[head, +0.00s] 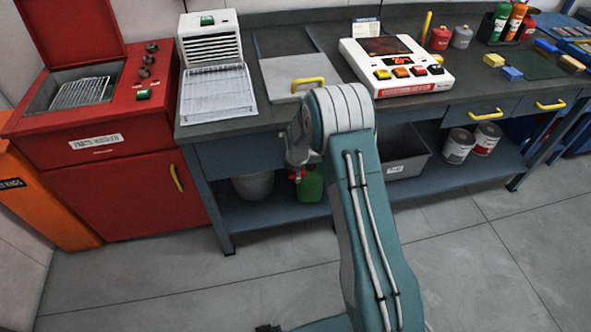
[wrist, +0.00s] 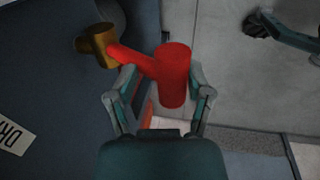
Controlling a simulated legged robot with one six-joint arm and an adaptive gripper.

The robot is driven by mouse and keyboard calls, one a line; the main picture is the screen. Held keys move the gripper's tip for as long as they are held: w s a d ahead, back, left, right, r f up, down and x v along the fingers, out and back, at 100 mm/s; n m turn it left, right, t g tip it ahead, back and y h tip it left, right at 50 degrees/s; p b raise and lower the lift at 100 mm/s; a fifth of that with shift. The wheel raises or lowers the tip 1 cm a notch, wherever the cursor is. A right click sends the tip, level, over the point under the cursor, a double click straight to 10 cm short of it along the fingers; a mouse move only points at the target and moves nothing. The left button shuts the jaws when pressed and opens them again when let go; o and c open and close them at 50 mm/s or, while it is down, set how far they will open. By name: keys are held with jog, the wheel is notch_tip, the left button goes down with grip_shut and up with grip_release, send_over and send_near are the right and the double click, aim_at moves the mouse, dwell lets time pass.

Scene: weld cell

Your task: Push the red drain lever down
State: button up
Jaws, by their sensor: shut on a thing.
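The red drain lever (wrist: 173,76) shows in the wrist view, with a thick cylindrical grip and a red arm running up and left to a brass fitting (wrist: 98,44). My gripper (wrist: 162,74) has one finger on each side of the grip and is shut on it. The brass fitting sits against a dark blue panel (wrist: 45,95). In the head view my arm's end reaches the front of the bench, and my fingers and the lever cannot be made out clearly there.
A partly cut-off white label (wrist: 14,137) is on the panel. In the head view, a red parts washer (head: 95,142) stands left of the workbench (head: 290,45). A green container (head: 312,183) and a grey bucket (head: 253,186) are on the lower shelf. The floor in front is clear.

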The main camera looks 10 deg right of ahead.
jog(key=shift+o, duration=0.3)
jog(key=f, duration=0.1)
jog(key=s+f, duration=0.1)
jog(key=f, duration=0.1)
jog(key=shift+s, duration=0.3)
jog(key=shift+x, duration=0.95)
grip_shut()
jog(key=o, duration=1.2)
grip_release()
jog(key=shift+s+r, duration=0.15)
jog(key=shift+r, duration=0.1)
jog(key=v, duration=1.1)
jog(key=shift+r, duration=0.35)
jog(key=shift+r, duration=0.1)
